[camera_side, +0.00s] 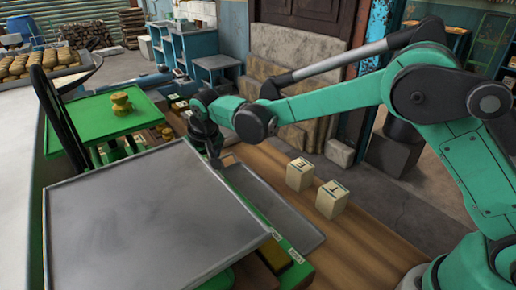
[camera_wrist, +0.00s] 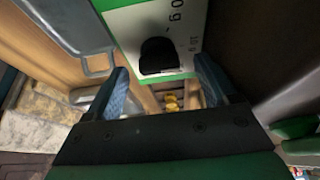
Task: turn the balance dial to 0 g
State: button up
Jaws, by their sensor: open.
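In the wrist view the dial (camera_wrist: 158,56) is a black knob on a white panel with green edges. Printed marks on the panel include one ending in "0 g" and another reading "10 g". I cannot tell which mark the knob points to. My gripper (camera_wrist: 166,80) is open, with one finger on each side of the knob in the picture; contact cannot be told. In the side view my gripper (camera_side: 214,152) is beside the balance, behind its large grey pan (camera_side: 150,225). The dial cannot be made out there. Brass weights (camera_side: 121,103) stand on the balance's green plate (camera_side: 88,118).
Two pale lettered blocks (camera_side: 300,173) (camera_side: 332,199) stand on the wooden bench right of the balance. A shallow grey tray (camera_side: 272,205) lies between the blocks and the large pan. Bare bench (camera_side: 385,240) shows at the lower right. A black upright (camera_side: 58,120) stands at the left.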

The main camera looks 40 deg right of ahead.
jog(key=shift+f, duration=0.1)
jog(key=shift+c, duration=0.2)
grip_shut()
jog(key=shift+n, duration=0.3)
jog(key=n+y, duration=0.1)
jog(key=n, duration=0.2)
jog(key=n+g+y, duration=0.1)
jog(key=n, duration=0.1)
jog(key=shift+w+d+n, duration=0.1)
jog(key=shift+d+n, duration=0.05)
jog(key=shift+n, duration=0.25)
jog(key=n+y, duration=0.1)
jog(key=n, duration=0.1)
jog(key=n+g+y, duration=0.1)
jog(key=n, duration=0.2)
jog(key=shift+n, duration=0.3)
jog(key=shift+o, duration=0.2)
grip_release()
